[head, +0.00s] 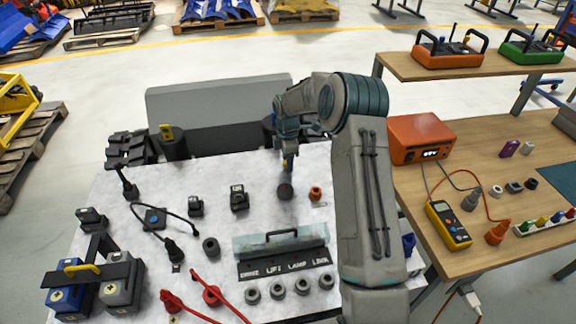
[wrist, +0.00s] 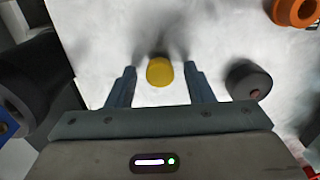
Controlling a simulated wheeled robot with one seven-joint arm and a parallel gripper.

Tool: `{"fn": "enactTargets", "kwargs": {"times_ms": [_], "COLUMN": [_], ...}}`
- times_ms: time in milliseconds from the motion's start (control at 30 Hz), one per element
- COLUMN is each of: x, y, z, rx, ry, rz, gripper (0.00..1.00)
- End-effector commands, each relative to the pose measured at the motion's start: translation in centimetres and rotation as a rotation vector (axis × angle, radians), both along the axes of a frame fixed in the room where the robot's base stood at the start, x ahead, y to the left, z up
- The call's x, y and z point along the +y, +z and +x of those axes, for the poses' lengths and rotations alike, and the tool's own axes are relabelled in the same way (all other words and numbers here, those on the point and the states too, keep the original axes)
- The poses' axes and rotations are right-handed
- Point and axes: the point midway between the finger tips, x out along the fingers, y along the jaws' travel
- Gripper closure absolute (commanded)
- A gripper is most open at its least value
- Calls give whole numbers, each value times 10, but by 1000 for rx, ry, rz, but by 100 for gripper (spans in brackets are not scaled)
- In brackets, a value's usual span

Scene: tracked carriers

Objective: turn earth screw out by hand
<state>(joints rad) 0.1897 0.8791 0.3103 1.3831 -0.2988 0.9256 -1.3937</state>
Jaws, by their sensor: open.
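A yellow round screw head (wrist: 160,71), which looks like the earth screw, shows in the wrist view on the white surface. My gripper (wrist: 160,78) is open, with one finger on each side of the yellow head and a visible gap at both sides. In the head view my gripper (head: 287,168) points down over the far part of the white table top (head: 140,210). The yellow head is not clearly seen there, as my gripper and arm cover that spot. How high the fingertips are above the surface is hard to tell.
A dark round cap (wrist: 248,80) stands close right of the fingers, with an orange ring-shaped part (wrist: 295,12) beyond it. A wooden bench (head: 460,160) is at the right.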

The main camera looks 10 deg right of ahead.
Motion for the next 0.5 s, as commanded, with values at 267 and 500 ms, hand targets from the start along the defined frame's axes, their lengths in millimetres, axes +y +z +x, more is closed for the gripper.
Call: {"fn": "enactTargets", "kwargs": {"times_ms": [267, 500], "x": [0, 1], "y": [0, -2], "z": [0, 0], "rx": [-1, -2], "ry": [-243, -598], "rz": [-1, 0], "gripper": [53, 53]}}
